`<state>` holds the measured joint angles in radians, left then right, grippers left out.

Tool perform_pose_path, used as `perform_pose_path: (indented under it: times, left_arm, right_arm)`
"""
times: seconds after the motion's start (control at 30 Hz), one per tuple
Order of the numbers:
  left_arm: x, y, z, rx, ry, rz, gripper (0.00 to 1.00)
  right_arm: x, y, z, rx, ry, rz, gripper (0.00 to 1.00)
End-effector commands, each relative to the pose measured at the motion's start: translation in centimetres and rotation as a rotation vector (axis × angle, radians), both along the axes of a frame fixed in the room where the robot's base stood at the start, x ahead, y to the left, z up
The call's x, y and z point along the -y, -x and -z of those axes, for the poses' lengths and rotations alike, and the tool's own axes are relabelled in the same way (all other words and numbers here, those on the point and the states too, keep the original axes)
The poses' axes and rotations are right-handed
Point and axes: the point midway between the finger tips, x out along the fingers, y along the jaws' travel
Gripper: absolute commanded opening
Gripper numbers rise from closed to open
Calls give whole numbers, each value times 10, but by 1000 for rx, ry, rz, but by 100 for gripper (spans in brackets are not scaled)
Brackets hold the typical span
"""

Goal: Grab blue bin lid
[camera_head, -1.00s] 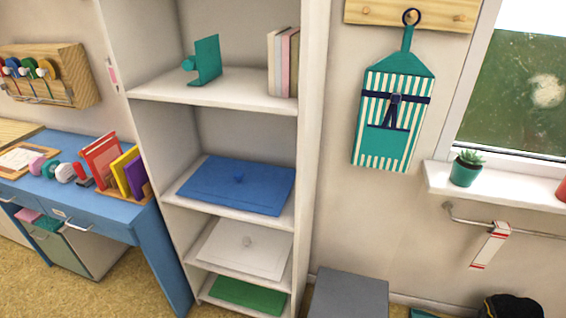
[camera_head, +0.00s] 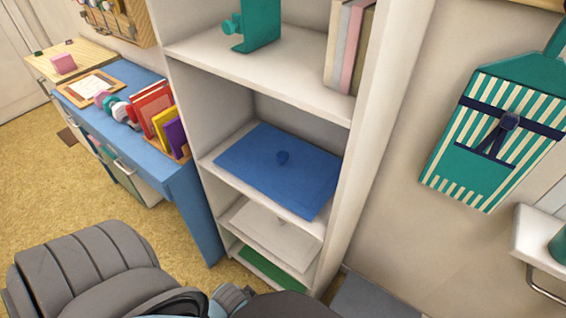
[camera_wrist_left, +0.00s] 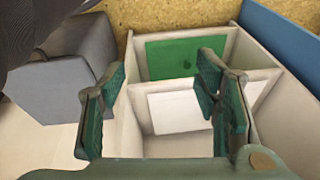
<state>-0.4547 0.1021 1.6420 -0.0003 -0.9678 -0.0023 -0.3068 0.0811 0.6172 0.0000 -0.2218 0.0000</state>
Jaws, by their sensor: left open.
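The blue bin lid (camera_head: 285,165) lies flat on a middle shelf of the white shelf unit in the head view, with a round blue knob (camera_head: 283,157) on top. I cannot make it out in the left wrist view. My left gripper (camera_wrist_left: 160,78) shows in the left wrist view, with its two green fingers spread apart and nothing between them. Beyond the fingers are the white lid (camera_wrist_left: 180,112) and the green lid (camera_wrist_left: 185,57) on the lower shelves. In the head view only my grey arm shows at the bottom left; the gripper itself is not visible there. My right gripper is in no view.
The shelf unit's side wall (camera_head: 375,130) borders the lid on the right. The shelf above holds a teal object (camera_head: 260,28) and several books (camera_head: 350,45). A blue desk (camera_head: 185,195) stands to the left. A grey box (camera_wrist_left: 65,75) stands beside the unit.

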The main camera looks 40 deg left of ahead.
Motion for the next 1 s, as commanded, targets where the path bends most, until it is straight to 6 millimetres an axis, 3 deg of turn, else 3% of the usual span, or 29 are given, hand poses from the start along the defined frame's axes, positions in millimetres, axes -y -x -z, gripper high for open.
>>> perform_pose_path:
  times: [0.03, 0.17, 0.27, 0.4, 0.5, 0.6, 0.7, 1.0]
  left_arm:
    - [3, -10, -33, 22, -1, 5, 57]
    - [6, -26, -109, 73, -10, 2, 57]
    - [-16, -59, -174, 226, -71, -100, 57]
    - [-68, -138, -217, 575, -150, -305, 57]
    - [-92, -185, -242, 800, -152, -367, 57]
    - [-102, -215, -259, 944, -126, -377, 57]
    - [-108, -236, -264, 1008, -104, -374, 57]
    - [-136, -299, -238, 1011, -101, -376, 57]
  right_arm:
    - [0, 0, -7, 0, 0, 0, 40]
    - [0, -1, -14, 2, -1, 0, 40]
    - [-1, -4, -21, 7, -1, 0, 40]
    - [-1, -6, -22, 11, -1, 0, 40]
    - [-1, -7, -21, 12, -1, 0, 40]
    - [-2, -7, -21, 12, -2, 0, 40]
    - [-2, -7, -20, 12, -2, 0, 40]
    - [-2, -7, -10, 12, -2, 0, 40]
